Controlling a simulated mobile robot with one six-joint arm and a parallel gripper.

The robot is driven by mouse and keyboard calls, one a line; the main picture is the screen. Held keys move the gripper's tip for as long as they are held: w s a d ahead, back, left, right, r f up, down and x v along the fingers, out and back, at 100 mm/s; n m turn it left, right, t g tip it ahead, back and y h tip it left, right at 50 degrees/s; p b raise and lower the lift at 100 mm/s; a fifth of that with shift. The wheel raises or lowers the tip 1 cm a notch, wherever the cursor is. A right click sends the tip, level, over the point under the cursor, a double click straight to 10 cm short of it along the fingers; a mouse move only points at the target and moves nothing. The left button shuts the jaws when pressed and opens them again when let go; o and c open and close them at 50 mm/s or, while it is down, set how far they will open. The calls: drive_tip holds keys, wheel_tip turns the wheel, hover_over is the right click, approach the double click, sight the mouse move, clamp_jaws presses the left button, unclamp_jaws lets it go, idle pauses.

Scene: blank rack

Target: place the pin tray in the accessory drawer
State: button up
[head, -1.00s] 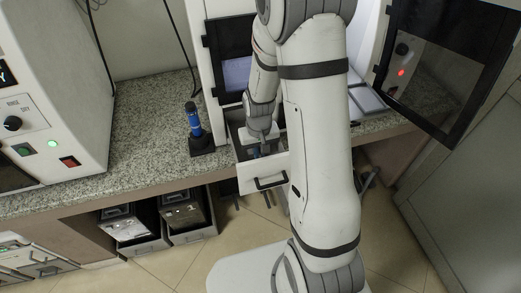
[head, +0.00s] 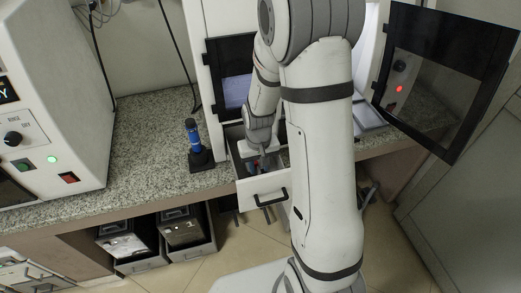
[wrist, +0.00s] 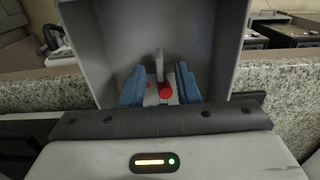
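The accessory drawer (head: 262,190) is pulled out below the instrument, with a black handle on its white front. My gripper (wrist: 160,76) reaches into it, its two blue fingers apart. Between the fingers, touching neither, stand a thin pale upright tab (wrist: 159,62) and a red knob, seemingly parts of the pin tray (wrist: 165,94) inside the drawer. A smaller red spot shows beside the left finger. The rest of the tray is hidden behind my gripper body. In the head view my gripper (head: 259,152) is at the drawer's opening, its fingertips hard to see.
A blue-handled tool (head: 193,133) stands in a dark holder on the granite counter (head: 140,150), left of the drawer. A dark-windowed door (head: 445,75) hangs open at the right. Two open bins (head: 183,232) sit under the counter. The counter left of the holder is clear.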

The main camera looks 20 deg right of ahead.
wheel_tip(320, 180, up, 11)
drive_tip(key=s+r+t, duration=0.3)
drive_tip(key=s+r, duration=0.8)
drive_tip(key=s, duration=0.4)
drive_tip(key=shift+s, duration=0.2)
